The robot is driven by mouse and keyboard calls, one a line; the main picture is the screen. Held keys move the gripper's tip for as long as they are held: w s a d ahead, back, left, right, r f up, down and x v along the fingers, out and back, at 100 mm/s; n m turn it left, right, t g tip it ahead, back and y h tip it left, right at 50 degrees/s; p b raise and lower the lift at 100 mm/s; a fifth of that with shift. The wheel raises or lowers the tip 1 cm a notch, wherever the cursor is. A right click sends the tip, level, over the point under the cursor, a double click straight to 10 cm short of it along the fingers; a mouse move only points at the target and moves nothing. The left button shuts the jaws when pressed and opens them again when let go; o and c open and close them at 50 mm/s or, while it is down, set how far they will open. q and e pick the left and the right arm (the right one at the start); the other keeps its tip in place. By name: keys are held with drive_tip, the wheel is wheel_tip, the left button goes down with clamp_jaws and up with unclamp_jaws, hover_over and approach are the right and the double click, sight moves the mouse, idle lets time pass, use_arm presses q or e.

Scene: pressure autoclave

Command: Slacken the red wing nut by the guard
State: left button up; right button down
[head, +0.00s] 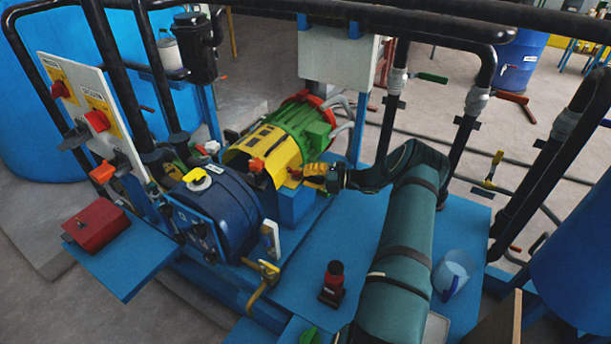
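The yellow guard (249,147) stands open-ended beside the green motor (310,121). A red-orange winged knob (256,164) sits on the guard's near side and looks like the wing nut. My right gripper (303,174) reaches in from the right with its yellow fingers pointing left, just right of the guard. A small orange-red part shows at its fingertips, and I cannot tell what it belongs to. The knob on the guard is apart from the fingers. The finger gap is too small to read. My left gripper is not in view.
A dark blue pump housing (222,207) with a yellow cap (196,179) stands left of the guard. A red box (96,225) lies on a blue shelf. Black pipes rise behind my arm.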

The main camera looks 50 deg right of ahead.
drive_tip(key=v, duration=1)
drive_tip(key=shift+s, duration=0.2)
drive_tip(key=c, duration=1.4)
unclamp_jaws()
drive_tip(key=shift+s+d, duration=0.25)
drive_tip(key=o, duration=0.5)
drive_tip(key=shift+o, duration=0.2)
drive_tip(key=n+g+h+p, duration=0.3)
drive_tip(key=n+g+h, duration=0.65)
drive_tip(key=n, duration=0.65)
approach(299, 174)
drive_tip(key=shift+g+y, duration=0.75)
drive_tip(key=b+x, duration=0.1)
drive_tip(key=x, duration=0.2)
drive_tip(key=w+d+b+x, duration=0.1)
drive_tip(key=x, duration=0.2)
drive_tip(key=b+x, duration=0.1)
drive_tip(key=x, duration=0.2)
drive_tip(key=shift+w+d+f, duration=0.1)
drive_tip(key=shift+w+d, duration=0.1)
drive_tip(key=shift+w, duration=0.1)
drive_tip(key=shift+o, duration=0.2)
clamp_jaws()
